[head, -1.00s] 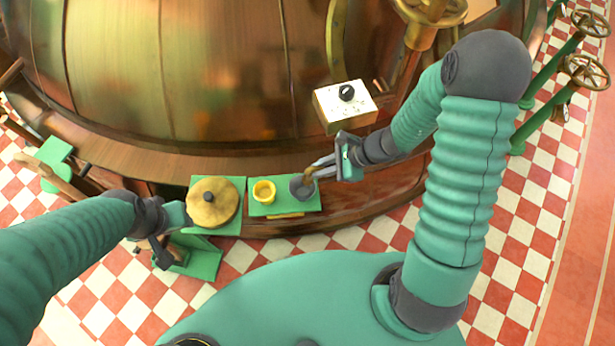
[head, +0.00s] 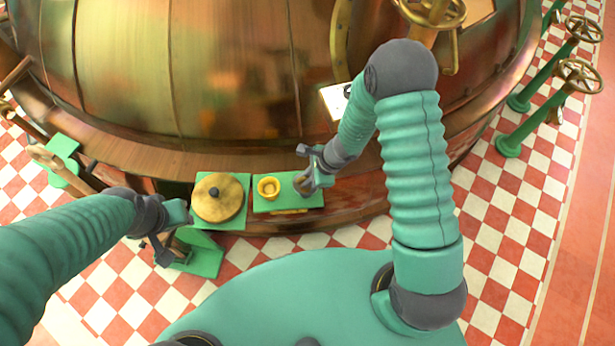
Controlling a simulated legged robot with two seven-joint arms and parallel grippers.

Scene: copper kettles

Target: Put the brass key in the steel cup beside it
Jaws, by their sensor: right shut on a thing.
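The grey steel cup (head: 301,190) stands at the right end of a small green shelf (head: 290,203) on the kettle's base, partly covered by my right gripper. My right gripper (head: 307,182) is shut, directly over the cup, with its fingers pointing down at the mouth. The brass key is mostly hidden by the fingers; a brownish bit shows at the cup's mouth. I cannot tell how far inside the cup it reaches. My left gripper (head: 168,238) is at the left, apart from the cup; its jaws are unclear.
A yellow cup (head: 268,188) stands left of the steel cup. A round brass lid with a dark knob (head: 219,198) lies on a green plate farther left. The copper kettle (head: 200,80) fills the back.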

